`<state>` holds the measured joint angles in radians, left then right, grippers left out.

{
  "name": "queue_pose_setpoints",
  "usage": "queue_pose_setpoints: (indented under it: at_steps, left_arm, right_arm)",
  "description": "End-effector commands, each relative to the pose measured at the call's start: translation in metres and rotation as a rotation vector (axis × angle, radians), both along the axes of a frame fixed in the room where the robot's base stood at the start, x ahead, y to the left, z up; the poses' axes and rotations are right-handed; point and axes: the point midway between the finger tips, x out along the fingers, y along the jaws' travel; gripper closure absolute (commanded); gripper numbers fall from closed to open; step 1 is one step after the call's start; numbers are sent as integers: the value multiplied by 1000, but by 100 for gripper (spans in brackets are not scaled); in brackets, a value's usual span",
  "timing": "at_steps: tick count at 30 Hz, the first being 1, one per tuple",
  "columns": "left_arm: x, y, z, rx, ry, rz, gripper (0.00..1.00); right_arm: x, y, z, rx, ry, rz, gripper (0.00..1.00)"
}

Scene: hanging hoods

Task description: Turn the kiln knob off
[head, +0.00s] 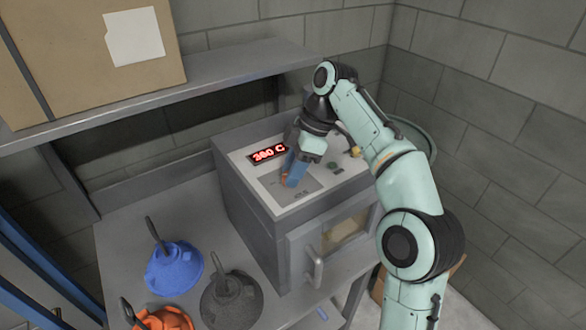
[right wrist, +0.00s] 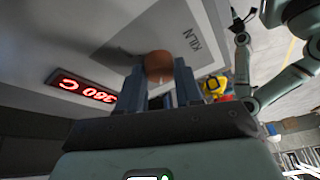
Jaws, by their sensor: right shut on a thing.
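The grey kiln (head: 250,200) stands on a grey table in the head view. Its sloped white top panel carries a lit red display (head: 268,153) reading 360 C. The small orange-brown knob (head: 284,180) sits on the grey panel patch, partly hidden by my fingers. My right gripper (head: 291,179) reaches down to it from above. In the right wrist view the round knob (right wrist: 158,64) is between the two blue fingers of my right gripper (right wrist: 159,78), shut on it. The knob's pointer direction cannot be made out. My left gripper is not clearly shown.
A blue hood (head: 173,270), a dark grey hood (head: 232,300) and an orange hood (head: 163,319) lie on the table left of the kiln. A shelf (head: 210,80) with a cardboard box (head: 60,60) is above. Brick walls close the back and right.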

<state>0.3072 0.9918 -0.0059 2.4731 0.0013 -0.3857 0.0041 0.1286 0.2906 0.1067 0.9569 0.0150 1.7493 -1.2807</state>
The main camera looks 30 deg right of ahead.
Motion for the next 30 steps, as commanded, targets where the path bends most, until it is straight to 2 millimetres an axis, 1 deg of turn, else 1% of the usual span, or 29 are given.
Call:
queue_pose_setpoints:
  at_steps: [3,9,23,24,26,27,30]
  left_arm:
    - [0,0,0,0,0,0,100]
    - [0,0,0,0,0,0,100]
    - [0,0,0,0,0,0,100]
    - [0,0,0,0,0,0,100]
    - [0,0,0,0,0,0,100]
    - [0,0,0,0,0,0,100]
    - [0,0,0,0,0,0,100]
  right_arm:
    - [0,0,-1,0,2,51,96]
    - [1,0,0,-1,2,98,96]
    - [1,0,0,-2,2,111,96]
    - [0,0,-1,-2,2,111,62]
    - [1,0,0,-2,2,111,42]
    - [1,0,0,-2,2,111,40]
    - [1,0,0,-2,3,110,40]
